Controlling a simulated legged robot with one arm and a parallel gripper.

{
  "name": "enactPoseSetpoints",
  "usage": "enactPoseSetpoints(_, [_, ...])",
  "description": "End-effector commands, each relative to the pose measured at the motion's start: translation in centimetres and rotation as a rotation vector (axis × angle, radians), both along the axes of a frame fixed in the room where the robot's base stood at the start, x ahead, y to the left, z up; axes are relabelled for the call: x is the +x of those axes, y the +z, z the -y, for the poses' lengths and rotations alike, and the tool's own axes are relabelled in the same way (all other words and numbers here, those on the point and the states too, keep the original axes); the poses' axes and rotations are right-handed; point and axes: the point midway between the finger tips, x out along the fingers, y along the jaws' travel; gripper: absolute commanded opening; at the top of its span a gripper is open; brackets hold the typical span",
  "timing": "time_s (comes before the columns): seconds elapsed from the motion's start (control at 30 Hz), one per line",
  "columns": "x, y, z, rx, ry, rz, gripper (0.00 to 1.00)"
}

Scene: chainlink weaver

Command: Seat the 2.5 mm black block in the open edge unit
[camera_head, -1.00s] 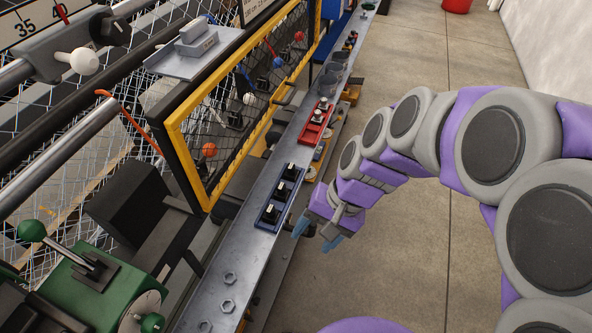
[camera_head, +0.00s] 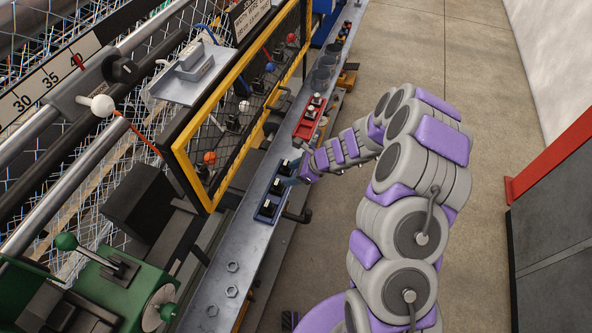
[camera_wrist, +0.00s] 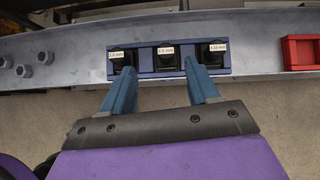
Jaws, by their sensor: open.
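A blue tray (camera_wrist: 150,73) on a metal rail holds three black blocks in a row. The middle black block (camera_wrist: 166,60) has a small label that seems to read 2.5 mm. The left block (camera_wrist: 118,60) and right block (camera_wrist: 213,57) carry other labels. My gripper (camera_wrist: 160,68) is open and empty, its blue fingers spread on either side of the middle block, at the tray's near edge. In the head view the gripper (camera_head: 291,171) is beside the blue tray (camera_head: 267,209). I cannot tell which part is the open edge unit.
A red tray (camera_head: 309,119) sits farther along the rail (camera_head: 228,260). A yellow-framed mesh guard (camera_head: 237,85) stands left of the rail. A green machine (camera_head: 95,280) with knobs is at the lower left. Loose hex nuts (camera_head: 231,267) lie on the near rail.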

Motion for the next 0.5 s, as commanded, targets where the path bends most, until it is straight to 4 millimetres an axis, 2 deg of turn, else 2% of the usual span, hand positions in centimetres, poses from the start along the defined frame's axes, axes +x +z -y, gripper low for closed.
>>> enactPoseSetpoints(0.2, [0.5,-2.5,0.6,-0.018,-0.088,-0.055,0.6])
enactPoseSetpoints(0.5, [1.5,-6.4,-1.9,-0.018,-0.088,-0.052,0.6])
